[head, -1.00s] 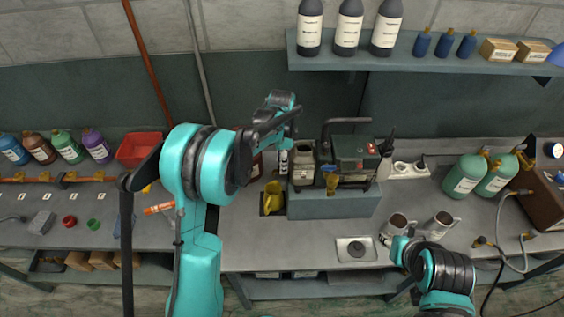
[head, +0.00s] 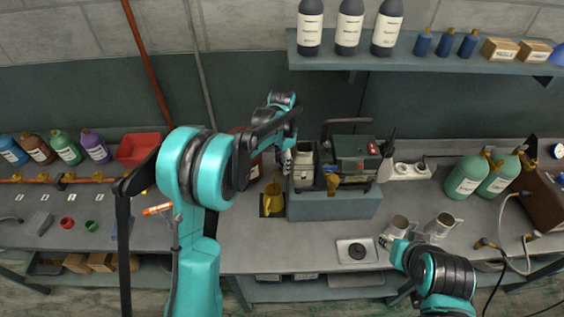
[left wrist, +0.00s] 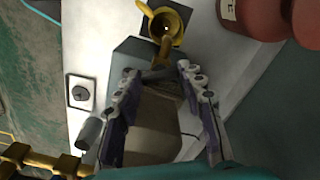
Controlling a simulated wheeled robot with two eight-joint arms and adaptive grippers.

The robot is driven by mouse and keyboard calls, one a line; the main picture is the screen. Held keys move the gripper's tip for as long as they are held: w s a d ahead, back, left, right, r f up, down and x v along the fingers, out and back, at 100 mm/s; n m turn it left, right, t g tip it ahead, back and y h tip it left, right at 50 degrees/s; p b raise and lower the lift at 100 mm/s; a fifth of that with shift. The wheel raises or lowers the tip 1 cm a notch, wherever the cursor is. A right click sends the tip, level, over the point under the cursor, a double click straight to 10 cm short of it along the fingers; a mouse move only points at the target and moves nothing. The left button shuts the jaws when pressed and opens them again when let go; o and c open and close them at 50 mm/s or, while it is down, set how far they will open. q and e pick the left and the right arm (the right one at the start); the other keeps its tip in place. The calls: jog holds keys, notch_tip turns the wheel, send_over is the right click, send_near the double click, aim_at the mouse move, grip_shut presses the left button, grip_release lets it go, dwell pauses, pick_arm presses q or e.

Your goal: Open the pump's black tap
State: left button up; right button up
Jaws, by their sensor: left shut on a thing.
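The pump (head: 356,158) is a dark green and black machine with a handle, standing on a grey-blue block (head: 335,206). My left gripper (head: 292,160) is at the pump's left side, low beside its beige part (head: 304,172). In the left wrist view, the fingertips of my left gripper (left wrist: 157,73) are closed around a small dark grey piece (left wrist: 156,74), which looks like the black tap. The fingers hide much of it, and its turn angle is unclear.
A yellow jug-like vessel (head: 273,197) stands left of the block and shows in the left wrist view (left wrist: 166,22). Red bottles (left wrist: 256,14) are close by there.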

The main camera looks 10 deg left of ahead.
aim_at(282, 164)
pick_arm(q)
jog(key=o, duration=1.2)
jog(key=shift+c, duration=0.2)
jog(key=shift+r, duration=0.1)
notch_tip(282, 164, up, 12)
